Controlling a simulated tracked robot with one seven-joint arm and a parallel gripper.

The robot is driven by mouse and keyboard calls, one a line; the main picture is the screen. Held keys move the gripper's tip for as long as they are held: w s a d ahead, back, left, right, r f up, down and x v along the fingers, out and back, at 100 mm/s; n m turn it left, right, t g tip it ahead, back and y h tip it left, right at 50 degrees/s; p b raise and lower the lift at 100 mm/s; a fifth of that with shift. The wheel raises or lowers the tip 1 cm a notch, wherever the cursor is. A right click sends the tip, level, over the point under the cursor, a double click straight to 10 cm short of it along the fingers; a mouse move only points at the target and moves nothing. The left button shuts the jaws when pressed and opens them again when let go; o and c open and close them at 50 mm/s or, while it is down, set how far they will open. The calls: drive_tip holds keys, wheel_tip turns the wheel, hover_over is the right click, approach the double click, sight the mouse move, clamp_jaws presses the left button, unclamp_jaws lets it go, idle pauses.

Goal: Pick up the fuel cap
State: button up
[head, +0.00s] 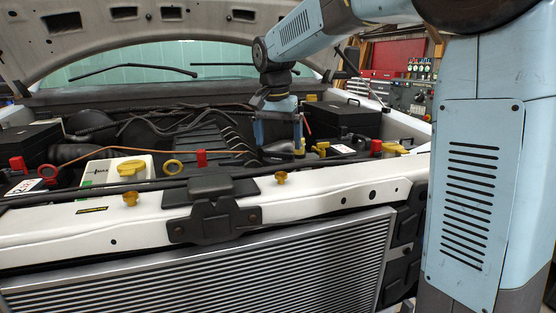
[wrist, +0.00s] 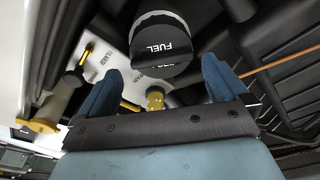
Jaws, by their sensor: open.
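The fuel cap (wrist: 160,30) is a round black cap with upside-down white "FUEL" lettering, at the top centre of the wrist view. My gripper (wrist: 161,68) has two blue fingers spread apart. The cap lies in line with the space between them, just beyond the fingertips in the picture; I cannot tell the exact gap. In the head view my gripper (head: 278,138) points down into the engine bay, right of centre. I cannot make out the cap clearly there, among dark parts near the fingers.
The white front beam (head: 330,200) crosses in front of the bay, with the radiator (head: 260,265) below. A black box (head: 342,118) stands right of my gripper. Yellow caps (head: 131,168) and red clamps (head: 201,158) dot the bay. The raised hood (head: 130,35) hangs overhead.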

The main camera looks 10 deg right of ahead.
sight(278, 152)
drive_tip(key=shift+w+d+f, duration=0.1)
drive_tip(key=shift+w+f, duration=0.15)
drive_tip(key=shift+f, duration=1.25)
drive_tip(key=shift+w+f, duration=0.2)
drive_tip(key=shift+f, duration=1.25)
drive_tip(key=shift+c, duration=0.3)
drive_tip(key=c, duration=0.6)
drive_tip(key=shift+r, duration=0.1)
drive_tip(key=shift+c, duration=0.2)
